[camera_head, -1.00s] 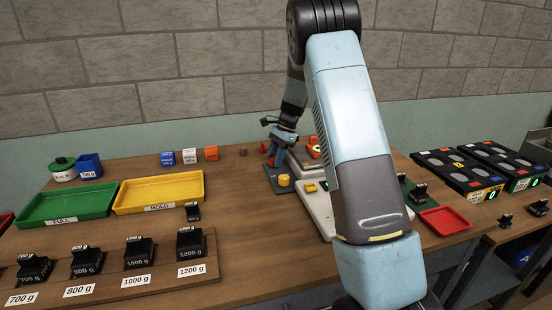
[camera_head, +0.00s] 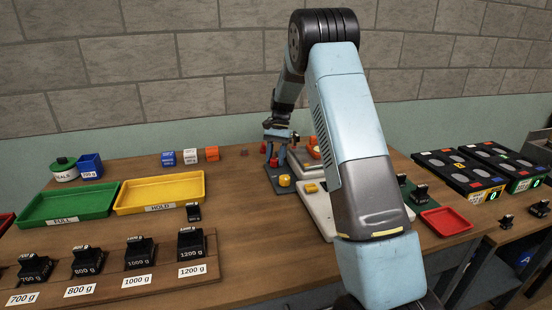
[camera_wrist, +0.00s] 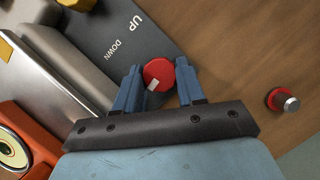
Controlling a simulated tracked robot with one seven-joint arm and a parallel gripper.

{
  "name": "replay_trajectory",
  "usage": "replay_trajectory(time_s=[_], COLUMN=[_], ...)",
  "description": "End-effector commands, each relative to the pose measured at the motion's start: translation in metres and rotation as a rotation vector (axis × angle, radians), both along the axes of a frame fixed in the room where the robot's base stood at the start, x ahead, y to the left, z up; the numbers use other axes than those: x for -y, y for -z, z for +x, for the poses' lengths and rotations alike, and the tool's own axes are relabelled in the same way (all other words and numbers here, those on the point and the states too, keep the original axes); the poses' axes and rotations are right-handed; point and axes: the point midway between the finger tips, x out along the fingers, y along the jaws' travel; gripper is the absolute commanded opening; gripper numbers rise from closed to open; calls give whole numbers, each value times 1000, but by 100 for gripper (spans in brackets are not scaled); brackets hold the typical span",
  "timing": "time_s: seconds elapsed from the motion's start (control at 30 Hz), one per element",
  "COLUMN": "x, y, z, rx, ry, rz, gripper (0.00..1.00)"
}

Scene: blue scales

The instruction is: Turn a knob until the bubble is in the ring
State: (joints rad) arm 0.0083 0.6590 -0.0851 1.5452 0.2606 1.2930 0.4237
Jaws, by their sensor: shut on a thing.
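A red round knob (camera_wrist: 158,73) with a pale mark on its face sits between the blue fingers of my gripper (camera_wrist: 157,80) in the wrist view. The fingers are shut on it from both sides. Beside it is a dark plate (camera_wrist: 115,35) marked UP and DOWN. An orange housing (camera_wrist: 28,128) with a round yellow-green level vial (camera_wrist: 12,150) is cut off at the lower left. A dark ring shows on the vial; I cannot clearly make out the bubble. In the head view my gripper (camera_head: 275,150) is at the scale at the back of the table.
Another red knob-like piece with a silver cap (camera_wrist: 283,102) stands apart on the wood. A yellow knob (camera_head: 284,180) is in front of my gripper. Green (camera_head: 68,207) and yellow (camera_head: 160,193) trays and black weights (camera_head: 138,252) lie left. A red tray (camera_head: 446,221) lies right.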

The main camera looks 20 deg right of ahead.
Motion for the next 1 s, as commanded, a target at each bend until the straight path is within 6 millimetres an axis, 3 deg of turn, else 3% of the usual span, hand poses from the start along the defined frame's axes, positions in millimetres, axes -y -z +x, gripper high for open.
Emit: replay_trajectory(time_s=[0.47, 0.5, 0.73, 1.0], x=[0, 0, 0, 0], y=[-2, -2, -1, -1], z=[2, 2, 1, 1], rx=[6, 7, 3, 2], ry=[-14, -14, -14, -15], rz=[-1, -1, 0, -1], gripper=[9, 41, 63, 64])
